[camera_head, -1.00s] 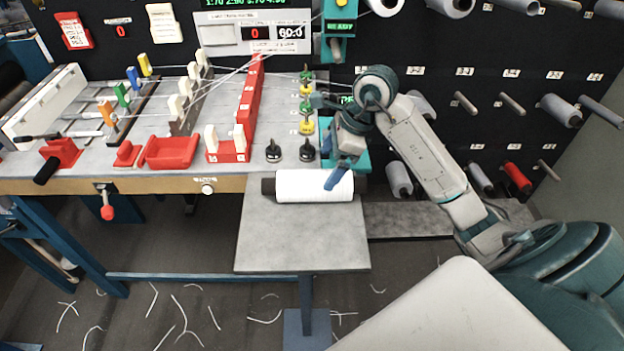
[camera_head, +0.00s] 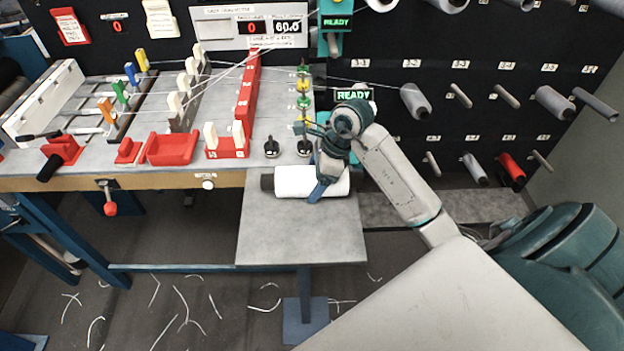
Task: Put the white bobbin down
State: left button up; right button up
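The white bobbin (camera_head: 294,182) lies on its side along the back edge of the small grey side table (camera_head: 300,232). Its dark core end shows at the left. My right gripper (camera_head: 318,190) comes down over the right part of the bobbin, with a blue finger in front of the white surface. The far finger is hidden, so I cannot tell whether the gripper is closed on the bobbin or only around it. My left gripper is not in view.
The workbench (camera_head: 225,176) adjoins the table at the back, with a red tray (camera_head: 172,148) and dark knobs (camera_head: 271,148) near the bobbin. A pegboard (camera_head: 450,120) with several bobbins stands behind. The front of the side table is clear.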

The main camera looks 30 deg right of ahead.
jog(key=c, duration=1)
jog(key=shift+r, duration=0.1)
jog(key=shift+c, duration=0.2)
